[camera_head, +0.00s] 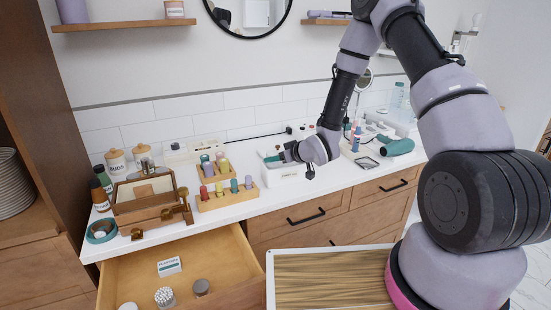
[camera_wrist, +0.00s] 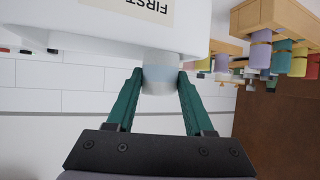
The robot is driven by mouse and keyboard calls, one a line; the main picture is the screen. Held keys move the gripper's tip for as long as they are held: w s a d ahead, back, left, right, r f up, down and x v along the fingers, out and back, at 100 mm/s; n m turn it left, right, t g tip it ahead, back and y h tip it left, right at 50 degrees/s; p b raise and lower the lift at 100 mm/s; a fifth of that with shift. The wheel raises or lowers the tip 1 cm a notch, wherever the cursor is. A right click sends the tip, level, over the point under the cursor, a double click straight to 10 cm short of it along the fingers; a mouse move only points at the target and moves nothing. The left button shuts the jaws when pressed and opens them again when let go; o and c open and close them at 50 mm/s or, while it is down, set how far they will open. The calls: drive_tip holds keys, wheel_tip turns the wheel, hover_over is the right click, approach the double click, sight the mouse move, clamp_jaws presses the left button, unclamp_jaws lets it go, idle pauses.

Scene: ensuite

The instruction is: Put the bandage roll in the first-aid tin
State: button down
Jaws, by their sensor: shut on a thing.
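The first-aid tin (camera_head: 285,179) is a white box on the counter, right of the wooden bottle racks. Its white wall with a "FIRST" label (camera_wrist: 125,8) fills the top of the wrist view. My gripper (camera_head: 274,158) is at the tin in the head view. In the wrist view its teal fingers (camera_wrist: 157,78) are shut on the pale, whitish bandage roll (camera_wrist: 160,80). The roll is beside the tin's edge in that view; I cannot tell whether they touch. The roll is too small to make out in the head view.
Wooden racks of coloured bottles (camera_head: 229,192) stand left of the tin. A wooden jewellery box (camera_head: 145,192) is farther left. A teal hairdryer (camera_head: 397,147) and a round mirror (camera_head: 364,79) are to the right. An open drawer (camera_head: 190,262) juts out below the counter.

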drive_tip(key=shift+f, duration=0.1)
drive_tip(key=shift+f, duration=0.5)
drive_tip(key=shift+c, duration=1.4)
unclamp_jaws()
